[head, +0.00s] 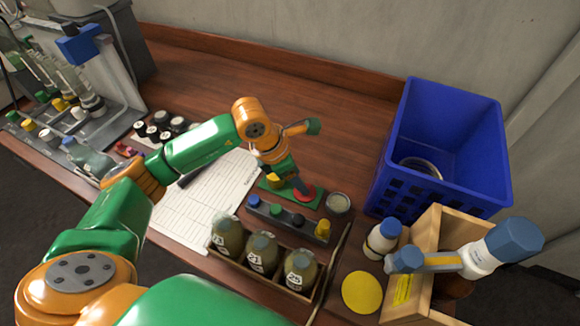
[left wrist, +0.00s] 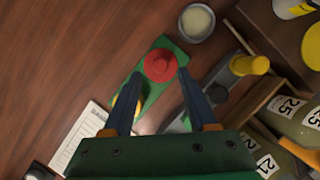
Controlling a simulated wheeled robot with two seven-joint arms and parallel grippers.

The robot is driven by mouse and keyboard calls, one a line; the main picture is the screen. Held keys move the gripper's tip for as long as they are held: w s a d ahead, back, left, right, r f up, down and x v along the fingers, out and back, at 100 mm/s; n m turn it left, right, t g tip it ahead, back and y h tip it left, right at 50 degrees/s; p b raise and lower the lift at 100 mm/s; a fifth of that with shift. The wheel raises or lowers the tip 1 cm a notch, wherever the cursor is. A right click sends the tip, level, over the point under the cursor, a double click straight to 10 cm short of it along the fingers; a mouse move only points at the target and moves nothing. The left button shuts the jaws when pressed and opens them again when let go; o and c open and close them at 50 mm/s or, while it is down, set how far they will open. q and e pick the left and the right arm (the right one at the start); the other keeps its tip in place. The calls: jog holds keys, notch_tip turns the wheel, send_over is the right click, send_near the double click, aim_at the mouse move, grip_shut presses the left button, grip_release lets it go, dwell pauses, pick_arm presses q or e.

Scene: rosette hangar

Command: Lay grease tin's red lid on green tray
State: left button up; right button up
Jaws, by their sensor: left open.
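The red lid (head: 304,194), with a raised knob, lies on one end of the narrow green tray (head: 280,195). In the left wrist view the lid (left wrist: 160,66) sits on the far end of the tray (left wrist: 154,92). My left gripper (head: 296,182) points down at it. Its two fingers (left wrist: 159,76) are apart, one on each side of the lid, and hold nothing. A yellow piece (left wrist: 124,106) near the tray's other end is partly hidden by a finger. The open grease tin (head: 338,204) with pale contents stands beside the tray.
A grey rack (head: 290,218) with coloured knobs and a wooden crate of labelled jars (head: 262,252) stand in front of the tray. A blue crate (head: 440,150) and a wooden box (head: 425,235) are at right. Paper (head: 205,205) lies left. The table behind is clear.

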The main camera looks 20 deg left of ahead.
pick_arm(q)
jog(key=b+v, duration=0.1)
jog(key=v, duration=0.7)
jog(key=shift+s, duration=0.1)
